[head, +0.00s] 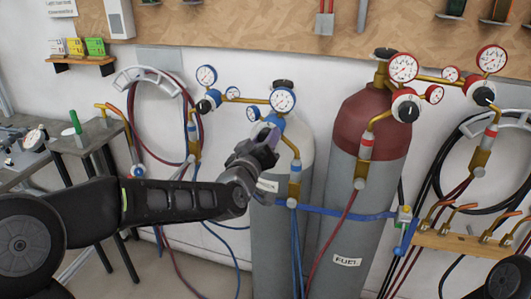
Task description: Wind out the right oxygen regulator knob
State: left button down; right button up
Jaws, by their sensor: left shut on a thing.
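The oxygen cylinder (303,137) is pale on top and grey below, and it carries blue-rimmed regulators on a brass pipe. The right oxygen regulator has a large gauge (283,100) and a small gauge (253,113). Its knob (274,121) sits below the large gauge, mostly hidden by my left gripper, with a bit of blue showing. My left gripper (268,137) reaches up from the left and is shut on this knob. The left oxygen regulator has a gauge (206,75) and a black-and-white knob (204,106), clear of my gripper. My right gripper is not in view.
A red-topped fuel cylinder (372,125) stands close on the right, with red-rimmed gauges (403,67). Hoses hang coiled on the wall at both sides. A wooden shelf with several brass torches (450,240) is at lower right. A grey table (75,140) is at left.

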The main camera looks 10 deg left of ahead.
pick_arm(q)
jog(key=n+b, duration=0.6)
jog(key=b, duration=0.1)
jog(key=n+b, duration=0.3)
jog(key=shift+f+b, duration=0.25)
jog(key=shift+b, duration=0.05)
jog(key=n+b, duration=0.3)
jog(key=n, duration=0.2)
jog(key=shift+r+n+b, duration=0.1)
jog(key=shift+n+b, duration=0.2)
jog(key=shift+b, duration=0.1)
jog(key=shift+r+n+b, duration=0.1)
jog(key=shift+n+b, duration=0.8)
jog(key=shift+n, duration=1.1)
jog(key=c, duration=0.9)
grip_release()
jog(key=s, duration=0.7)
jog(key=shift+s+a, duration=0.3)
jog(key=shift+s, duration=0.1)
